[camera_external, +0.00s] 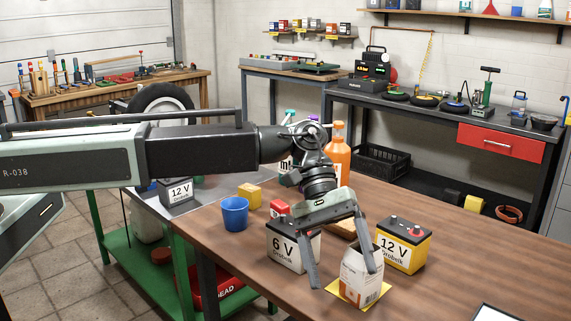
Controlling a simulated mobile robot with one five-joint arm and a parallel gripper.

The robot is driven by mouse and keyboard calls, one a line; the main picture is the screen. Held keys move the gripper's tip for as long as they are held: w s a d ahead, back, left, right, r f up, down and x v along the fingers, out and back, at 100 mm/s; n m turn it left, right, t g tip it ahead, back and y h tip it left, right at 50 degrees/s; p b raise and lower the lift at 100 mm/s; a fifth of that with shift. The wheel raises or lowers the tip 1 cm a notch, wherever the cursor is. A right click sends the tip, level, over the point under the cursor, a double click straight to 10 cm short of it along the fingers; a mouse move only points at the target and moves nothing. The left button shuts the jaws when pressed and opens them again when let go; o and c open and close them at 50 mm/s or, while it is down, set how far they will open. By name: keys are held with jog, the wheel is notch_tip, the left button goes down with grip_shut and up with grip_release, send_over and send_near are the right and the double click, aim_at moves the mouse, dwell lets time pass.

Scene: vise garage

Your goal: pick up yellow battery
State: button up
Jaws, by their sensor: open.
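The yellow battery (404,244) stands on the brown wooden table, marked "12 V", with a dark top and red caps. My gripper (341,278) is open and points down, left of the yellow battery and apart from it in the picture. One finger hangs in front of the white "6 V" battery (284,250). The other finger overlaps a small white carton (359,281). I cannot tell whether the fingers touch either thing. The carton stands on a yellow sheet (340,291), in front of the yellow battery's left side.
A blue cup (235,213), a yellow block (249,195) and an orange bottle (338,160) stand farther back on the table (460,270). A dark "12 V" battery (177,191) is on a grey surface at left. The table is clear right of the yellow battery.

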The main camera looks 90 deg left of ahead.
jog(key=w+a+r+n+t+h, duration=0.25)
jog(key=w+r+n, duration=0.2)
jog(key=w, duration=0.35)
jog(key=n+t+b, duration=0.4)
jog(key=n+b, duration=0.3)
jog(key=n, duration=0.1)
send_near(395, 223)
jog(key=shift+y, duration=0.45)
jog(key=x, duration=0.4)
jog(key=shift+w+d+r, duration=0.15)
jog(key=shift+d, duration=0.3)
jog(key=shift+g+b+x, duration=0.25)
jog(key=shift+b+x, duration=0.5)
jog(key=shift+x, duration=0.7)
jog(key=b+x, duration=0.2)
jog(key=x, duration=0.3)
jog(key=shift+w+a, duration=0.1)
jog(key=shift+a, duration=0.15)
jog(key=shift+w+d, duration=0.1)
jog(key=shift+d, duration=0.05)
grip_shut()
